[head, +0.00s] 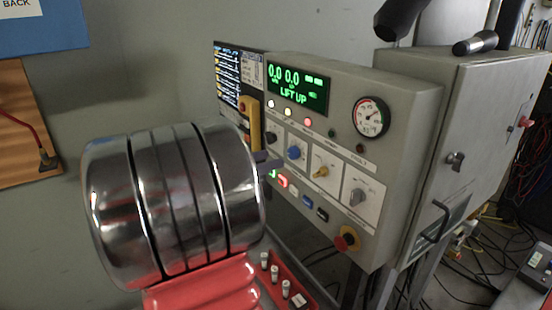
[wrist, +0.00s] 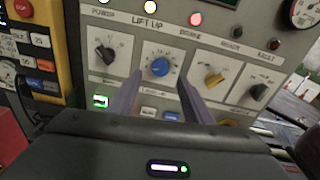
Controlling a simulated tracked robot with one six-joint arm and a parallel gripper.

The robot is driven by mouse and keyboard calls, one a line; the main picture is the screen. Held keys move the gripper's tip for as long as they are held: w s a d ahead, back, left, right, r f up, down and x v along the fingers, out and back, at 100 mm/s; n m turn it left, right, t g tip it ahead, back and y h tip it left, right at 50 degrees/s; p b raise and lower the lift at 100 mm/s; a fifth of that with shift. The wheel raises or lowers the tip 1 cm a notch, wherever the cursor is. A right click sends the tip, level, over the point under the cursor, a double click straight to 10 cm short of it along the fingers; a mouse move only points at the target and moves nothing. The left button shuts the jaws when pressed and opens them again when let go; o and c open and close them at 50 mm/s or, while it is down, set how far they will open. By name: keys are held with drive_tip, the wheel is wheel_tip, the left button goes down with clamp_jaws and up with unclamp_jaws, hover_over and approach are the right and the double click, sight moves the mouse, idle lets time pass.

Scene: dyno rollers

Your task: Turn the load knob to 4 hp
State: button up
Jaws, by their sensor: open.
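The control panel (head: 330,140) carries a row of knobs. A blue round knob (wrist: 160,67) sits second from the left, and it also shows in the head view (head: 294,152). It looks like the load knob, but its label and pointer are too small to read surely. My gripper (wrist: 160,80) is open in the wrist view. Its two fingers reach toward the panel, one at each side of the blue knob's lower part. I see no clear contact. In the head view the gripper is mostly hidden, with only a dark tip showing left of the knob.
A black knob (wrist: 106,54) is left of the blue one; a yellow knob (wrist: 213,78) and another dark knob (wrist: 258,91) are right. A lit display (head: 298,85) reads "LIFT UP". A red emergency button (head: 346,239) and a red tray (head: 285,285) are lower.

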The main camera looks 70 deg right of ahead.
drive_tip(key=v, duration=0.7)
drive_tip(key=shift+w+a, duration=0.25)
idle(0.6)
